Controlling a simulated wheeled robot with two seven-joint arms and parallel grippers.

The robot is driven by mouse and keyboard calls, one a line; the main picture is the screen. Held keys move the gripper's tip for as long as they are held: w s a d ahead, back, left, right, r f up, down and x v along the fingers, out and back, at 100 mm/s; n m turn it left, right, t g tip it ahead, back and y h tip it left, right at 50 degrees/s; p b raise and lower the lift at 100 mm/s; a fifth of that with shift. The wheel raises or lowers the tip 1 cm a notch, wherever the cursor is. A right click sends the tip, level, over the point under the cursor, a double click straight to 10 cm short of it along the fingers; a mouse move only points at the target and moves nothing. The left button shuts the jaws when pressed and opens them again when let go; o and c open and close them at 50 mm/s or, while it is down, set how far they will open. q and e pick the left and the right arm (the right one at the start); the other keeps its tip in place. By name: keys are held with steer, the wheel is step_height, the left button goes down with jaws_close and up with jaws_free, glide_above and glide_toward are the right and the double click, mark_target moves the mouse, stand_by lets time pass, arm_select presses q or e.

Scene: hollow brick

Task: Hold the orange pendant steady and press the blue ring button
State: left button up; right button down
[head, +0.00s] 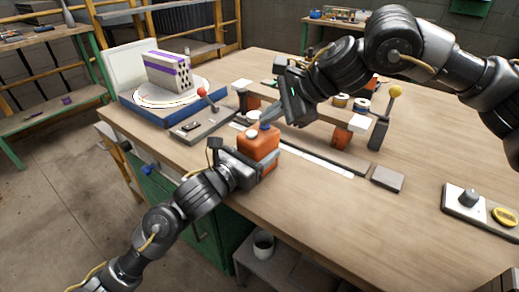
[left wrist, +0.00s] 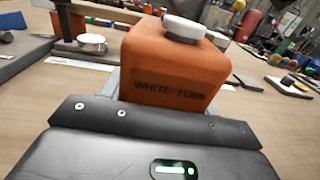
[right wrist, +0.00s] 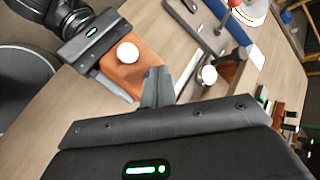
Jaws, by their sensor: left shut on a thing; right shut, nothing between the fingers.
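The orange pendant (head: 260,149) is a box with a white round button (head: 252,135) and a blue ring button (head: 265,126) on top. My left gripper (head: 254,163) is shut on the pendant, which looks upright just above or on the table; I cannot tell which. In the left wrist view the pendant (left wrist: 172,65) fills the jaws, with dark lettering on its near face. My right gripper (head: 272,122) is shut and empty, its tips at the blue button. In the right wrist view the fingertips (right wrist: 154,78) largely hide that button; I cannot tell whether they touch it.
A red-knobbed lever (head: 201,92) stands left of the pendant. A yellow-knobbed lever (head: 394,92) stands to the right. A perforated brick with purple bands (head: 169,71) sits on a round plate at the back left. The table's front right (head: 350,220) is clear.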

mark_target(270, 126)
steer(key=shift+r, duration=0.4)
steer(key=shift+r, duration=3.05)
arm_select(q)
steer(key=o, duration=1.3)
steer(key=shift+a, duration=0.1)
